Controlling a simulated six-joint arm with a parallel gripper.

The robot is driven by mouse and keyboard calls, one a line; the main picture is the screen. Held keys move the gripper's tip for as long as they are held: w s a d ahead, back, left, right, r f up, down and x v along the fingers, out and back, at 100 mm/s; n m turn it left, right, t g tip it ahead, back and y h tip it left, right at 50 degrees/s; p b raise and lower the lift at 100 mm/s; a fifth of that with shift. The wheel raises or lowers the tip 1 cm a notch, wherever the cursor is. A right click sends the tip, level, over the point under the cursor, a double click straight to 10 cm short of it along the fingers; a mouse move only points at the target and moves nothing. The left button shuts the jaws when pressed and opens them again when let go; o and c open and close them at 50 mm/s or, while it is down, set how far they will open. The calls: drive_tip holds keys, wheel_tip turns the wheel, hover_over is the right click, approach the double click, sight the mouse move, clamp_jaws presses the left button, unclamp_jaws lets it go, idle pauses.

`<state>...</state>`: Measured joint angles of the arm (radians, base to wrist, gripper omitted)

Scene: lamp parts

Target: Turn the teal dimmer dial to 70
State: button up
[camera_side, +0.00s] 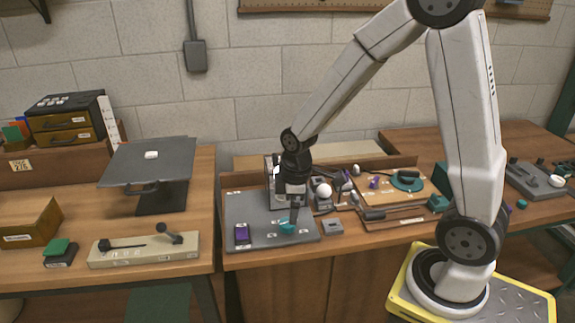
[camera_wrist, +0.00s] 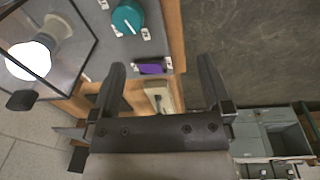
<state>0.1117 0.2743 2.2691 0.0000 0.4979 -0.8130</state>
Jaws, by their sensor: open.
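The teal dimmer dial (camera_side: 287,227) sits on the grey board (camera_side: 262,240) in the side view. In the wrist view the round dial (camera_wrist: 127,17) is at the top, with a white pointer line on it. Small white labels stand around the dial, too small to read. My gripper (camera_side: 294,217) points down by the dial in the side view and partly covers it. In the wrist view my gripper (camera_wrist: 162,66) is open with nothing between its fingers, and the dial lies beyond the fingertips, up and left. I cannot tell whether they touch.
A purple part (camera_side: 242,234) is on the board left of the dial. A white bulb (camera_side: 324,191) stands behind my gripper, to the right; it looks bright in the wrist view (camera_wrist: 28,60). A small grey block (camera_side: 333,227) lies right of the dial.

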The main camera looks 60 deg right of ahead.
sight(287, 223)
drive_tip(key=w+d+f+n, duration=0.1)
drive_tip(key=n, duration=0.1)
drive_tip(key=w+d+f+n, duration=0.1)
drive_tip(key=n, duration=0.1)
drive_tip(key=w+d+n+g, duration=0.1)
drive_tip(key=w+n, duration=0.1)
drive_tip(key=shift+d+f, duration=0.4)
drive_tip(key=shift+f, duration=0.15)
drive_tip(key=shift+f, duration=3.8)
drive_tip(key=shift+c, duration=0.2)
drive_tip(key=c, duration=1.2)
drive_tip(key=shift+c, duration=0.2)
